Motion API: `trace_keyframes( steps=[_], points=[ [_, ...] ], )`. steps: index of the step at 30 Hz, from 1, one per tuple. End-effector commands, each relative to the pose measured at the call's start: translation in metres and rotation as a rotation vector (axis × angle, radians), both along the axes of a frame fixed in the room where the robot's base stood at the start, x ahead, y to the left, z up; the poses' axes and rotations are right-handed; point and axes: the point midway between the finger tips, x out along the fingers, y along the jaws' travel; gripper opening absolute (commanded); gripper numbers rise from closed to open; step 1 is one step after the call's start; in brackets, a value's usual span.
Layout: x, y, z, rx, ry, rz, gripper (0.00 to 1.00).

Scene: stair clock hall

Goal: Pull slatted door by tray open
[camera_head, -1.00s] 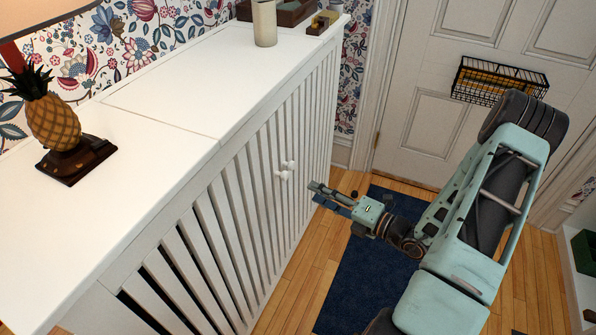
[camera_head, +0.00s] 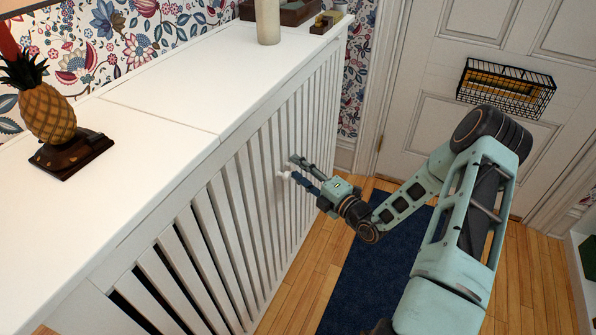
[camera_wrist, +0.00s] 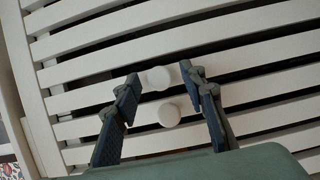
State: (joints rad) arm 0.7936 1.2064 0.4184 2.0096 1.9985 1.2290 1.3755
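The white slatted doors (camera_head: 228,205) form the front of a long white cabinet and look closed. Two round white knobs sit side by side near the middle, a first knob (camera_wrist: 158,78) and a second knob (camera_wrist: 169,115) in the wrist view. My gripper (camera_head: 292,169) is at the knobs in the head view, and its fingers partly cover them there. In the wrist view my gripper (camera_wrist: 166,100) is open, with one dark finger on each side of the knob pair. Gaps show between fingers and knobs. The tray (camera_head: 290,12) is dark wood, at the cabinet top's far end.
A pineapple figure (camera_head: 48,112) on a dark base and a pale cylinder (camera_head: 268,22) stand on the cabinet top. A wire basket (camera_head: 506,88) hangs on the white panelled door (camera_head: 440,60) behind. A blue rug (camera_head: 372,275) lies on the wooden floor.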

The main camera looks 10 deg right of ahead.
Motion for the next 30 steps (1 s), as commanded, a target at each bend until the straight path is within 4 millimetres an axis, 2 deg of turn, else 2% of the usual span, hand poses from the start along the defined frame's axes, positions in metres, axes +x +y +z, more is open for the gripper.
trace_keyframes(
  steps=[10,20,30],
  points=[
    [0.0037,0.0027,0.0003,0.0,0.0,0.001,0.38],
    [0.0035,0.0026,0.0003,0.0,0.0,0.001,0.02],
    [0.0032,0.0019,0.0002,0.0,0.0,0.002,0.0]
  ],
)
